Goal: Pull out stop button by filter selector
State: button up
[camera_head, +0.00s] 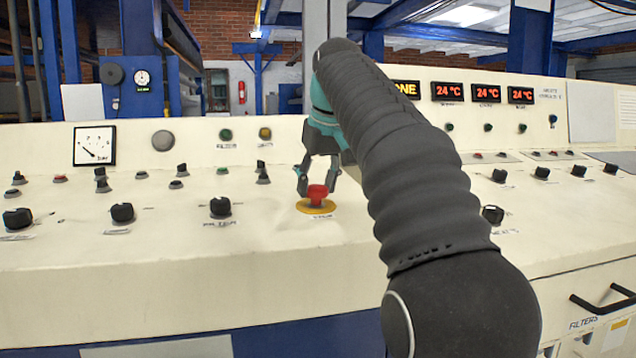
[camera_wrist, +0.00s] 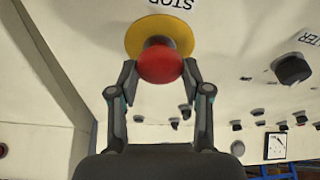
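The red stop button (camera_head: 317,193) stands on a yellow disc (camera_head: 316,208) on the sloping cream panel. In the wrist view the red cap (camera_wrist: 160,64) has a grey collar behind it, in front of the yellow disc (camera_wrist: 133,37). My gripper (camera_head: 318,186) points down at the button, one finger on each side of the cap. In the wrist view its fingertips (camera_wrist: 160,78) lie right at the cap's left and right edges; I cannot tell whether they press on it. The filter selector (camera_head: 220,207) is a black knob to the left; it also shows in the wrist view (camera_wrist: 292,68).
More black knobs stand on the panel, such as one at the left (camera_head: 122,213) and one right of my arm (camera_head: 492,215). Small switches (camera_head: 263,173) stand behind the button. A pressure gauge (camera_head: 94,146) is on the upright back panel. The panel just left of the button is clear.

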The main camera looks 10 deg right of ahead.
grip_shut()
jog(key=r+p, duration=0.1)
jog(key=p, duration=0.1)
jog(key=shift+r+p, duration=0.3)
jog(key=shift+r, duration=0.05)
jog(key=shift+f, duration=0.1)
jog(key=o, duration=1)
grip_release()
jog(key=shift+v, duration=3.75)
